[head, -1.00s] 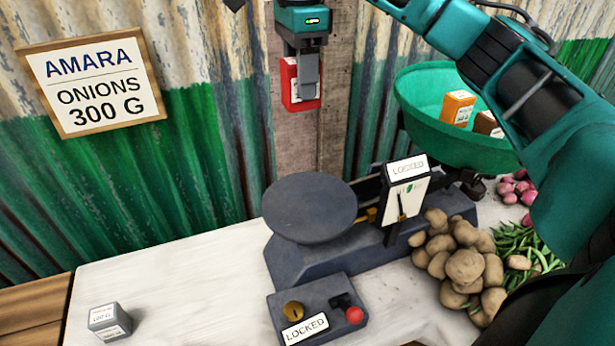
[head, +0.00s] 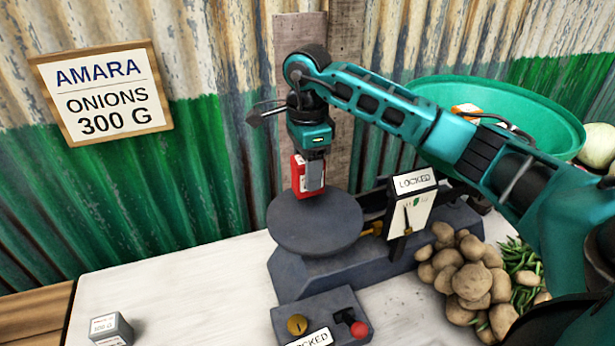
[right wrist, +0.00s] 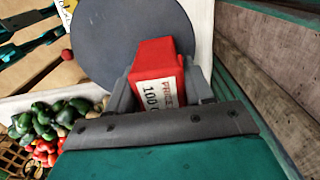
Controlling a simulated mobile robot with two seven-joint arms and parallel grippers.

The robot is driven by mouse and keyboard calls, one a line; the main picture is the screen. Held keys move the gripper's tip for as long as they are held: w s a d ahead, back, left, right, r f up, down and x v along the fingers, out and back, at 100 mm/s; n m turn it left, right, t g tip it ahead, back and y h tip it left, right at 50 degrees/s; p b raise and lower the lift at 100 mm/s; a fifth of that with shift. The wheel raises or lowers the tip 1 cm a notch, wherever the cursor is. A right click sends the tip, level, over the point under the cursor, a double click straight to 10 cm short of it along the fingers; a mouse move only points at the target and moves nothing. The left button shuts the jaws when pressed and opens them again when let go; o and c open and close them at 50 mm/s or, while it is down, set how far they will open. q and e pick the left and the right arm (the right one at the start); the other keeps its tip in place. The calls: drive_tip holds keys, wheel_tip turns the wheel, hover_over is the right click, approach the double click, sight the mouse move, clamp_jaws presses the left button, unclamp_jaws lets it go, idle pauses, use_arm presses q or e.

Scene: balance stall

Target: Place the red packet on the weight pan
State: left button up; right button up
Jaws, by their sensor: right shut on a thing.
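My right gripper (head: 311,172) is shut on the red packet (head: 299,177) and holds it upright over the back part of the round dark weight pan (head: 315,228). The packet's lower end is at or just above the pan; I cannot tell if it touches. In the right wrist view the red packet (right wrist: 156,75) sits between the two fingers (right wrist: 160,95), its white label partly reading 100, with the pan (right wrist: 115,35) beyond it. The balance has a dial box marked LOCKED (head: 413,205). My left gripper is not in view.
A control box (head: 320,318) with a red knob and a LOCKED tag stands in front of the balance. A grey weight block (head: 110,328) is at the front left. A green bowl (head: 540,115), potatoes (head: 470,280) and green beans (head: 520,262) are on the right.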

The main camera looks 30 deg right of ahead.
wheel_tip(320, 180, down, 2)
drive_tip(key=shift+f, duration=0.15)
drive_tip(key=shift+f, duration=0.2)
drive_tip(key=o, duration=1.1)
drive_tip(key=shift+c, duration=0.2)
drive_tip(key=shift+r, duration=0.2)
wheel_tip(320, 180, up, 12)
drive_tip(key=shift+r, duration=0.1)
